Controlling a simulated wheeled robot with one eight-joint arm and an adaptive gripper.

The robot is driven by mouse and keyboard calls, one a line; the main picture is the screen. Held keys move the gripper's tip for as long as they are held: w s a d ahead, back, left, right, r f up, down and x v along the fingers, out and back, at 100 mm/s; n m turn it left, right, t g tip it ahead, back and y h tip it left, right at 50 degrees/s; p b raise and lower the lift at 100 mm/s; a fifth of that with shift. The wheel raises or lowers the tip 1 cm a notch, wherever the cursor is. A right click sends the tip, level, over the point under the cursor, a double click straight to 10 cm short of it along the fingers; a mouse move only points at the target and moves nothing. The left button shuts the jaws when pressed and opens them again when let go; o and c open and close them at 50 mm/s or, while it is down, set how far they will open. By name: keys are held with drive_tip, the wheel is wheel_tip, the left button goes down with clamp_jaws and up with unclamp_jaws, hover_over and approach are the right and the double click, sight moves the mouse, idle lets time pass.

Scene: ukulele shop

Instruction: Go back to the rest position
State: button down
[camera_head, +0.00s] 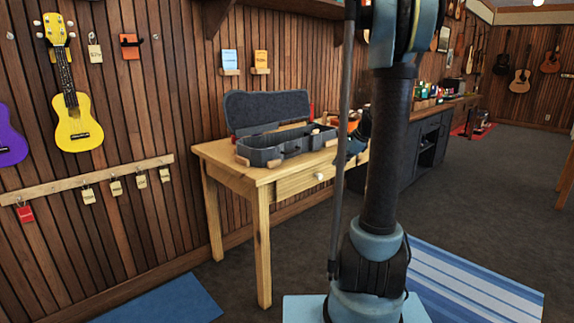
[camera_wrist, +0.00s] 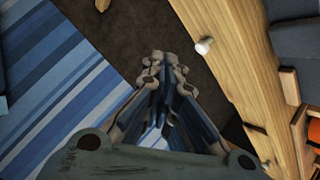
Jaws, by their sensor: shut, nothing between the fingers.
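My gripper (camera_wrist: 158,62) is shut and empty in the wrist view. It points down over the dark floor (camera_wrist: 125,30), beside the front edge of the wooden table (camera_wrist: 225,70). In the head view my arm stands upright in front of the table (camera_head: 290,184) and hides its right end. My gripper is mostly hidden behind the arm there. An open grey instrument case (camera_head: 262,150) lies on the table with its lid raised against the wall side.
A blue striped rug (camera_head: 470,285) lies at right, also in the wrist view (camera_wrist: 60,80). A plain blue mat (camera_head: 165,303) lies at front left. A dark cabinet (camera_head: 425,145) stands beyond the table. A yellow ukulele (camera_head: 77,125) hangs on the left wall. Open floor spreads at right.

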drive_tip(key=s+a+n+g+h, duration=0.15)
drive_tip(key=s+n, duration=0.35)
drive_tip(key=s, duration=0.6)
drive_tip(key=s+a+n+h, duration=0.1)
drive_tip(key=s+a+n, duration=0.3)
drive_tip(key=s, duration=0.7)
drive_tip(key=s+d+f+n+h, duration=0.1)
drive_tip(key=s+f+n, duration=0.3)
drive_tip(key=s, duration=0.4)
drive_tip(key=s+d+f+n+h, duration=0.1)
drive_tip(key=s+f+n, duration=0.3)
drive_tip(key=s, duration=0.5)
drive_tip(key=shift+f+n+g, duration=0.15)
drive_tip(key=shift+n+g, duration=0.3)
drive_tip(key=shift+n, duration=0.75)
drive_tip(key=shift+w+d, duration=0.1)
drive_tip(key=shift+w+f, duration=0.2)
drive_tip(key=shift+w, duration=0.25)
